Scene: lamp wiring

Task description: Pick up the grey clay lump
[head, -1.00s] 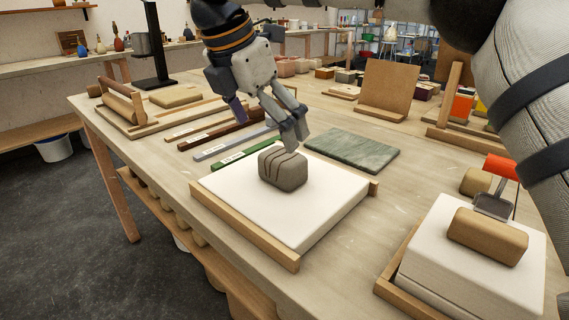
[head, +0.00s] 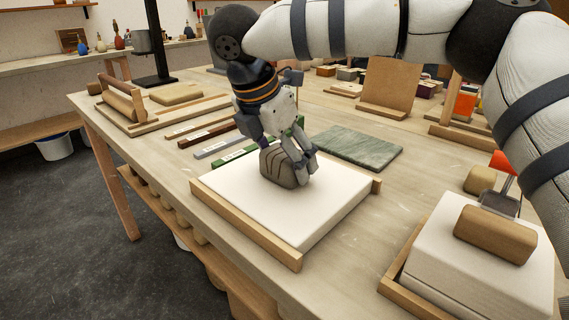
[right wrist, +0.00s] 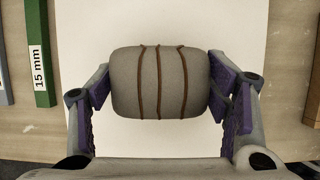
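The grey clay lump (head: 279,167) is a rounded block with dark lines around it. It rests on a white slab (head: 240,202) with wooden edging. In the right wrist view the clay lump (right wrist: 160,82) lies between the two fingers. My right gripper (head: 305,172) is down at the lump, with one finger on each side. In the right wrist view the purple pads of my right gripper (right wrist: 160,85) stand very close to the lump's ends; firm contact on both sides cannot be made out. My left gripper is not in view.
A green stone slab (head: 352,147) lies behind the white slab. Coloured thickness strips, one green (right wrist: 38,50), lie to the left. A second white block (head: 450,260) with a tan clay block (head: 495,234) stands at the front right. A roller (head: 122,102) is at the far left.

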